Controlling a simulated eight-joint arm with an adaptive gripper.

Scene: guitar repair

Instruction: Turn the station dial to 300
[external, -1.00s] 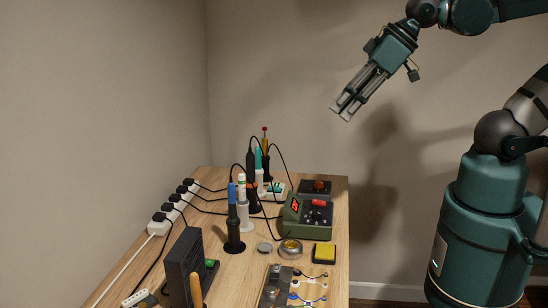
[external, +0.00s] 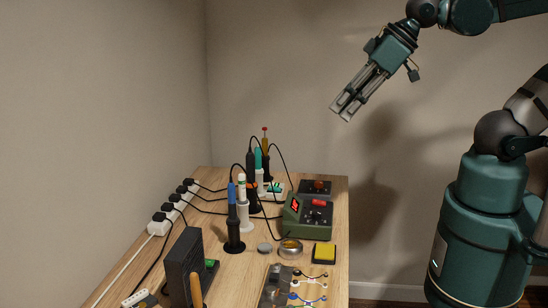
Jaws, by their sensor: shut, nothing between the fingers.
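The soldering station (external: 308,216) is a green box with a dark sloped front panel, on the right part of the workbench. A lit red display (external: 295,205) shows on it, too small to read. A dark control panel with small details faces up; I cannot tell the dial or its setting apart. My gripper (external: 346,107) is high in the air above and to the right of the station, well apart from it. Its fingers point down and to the left. They are together and hold nothing.
Soldering irons stand upright in holders (external: 234,236) left of the station. A yellow sponge (external: 324,252) and a round brass tin (external: 290,248) lie in front of it. A power strip (external: 161,224) with several plugs and cables runs along the left. The air around my gripper is free.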

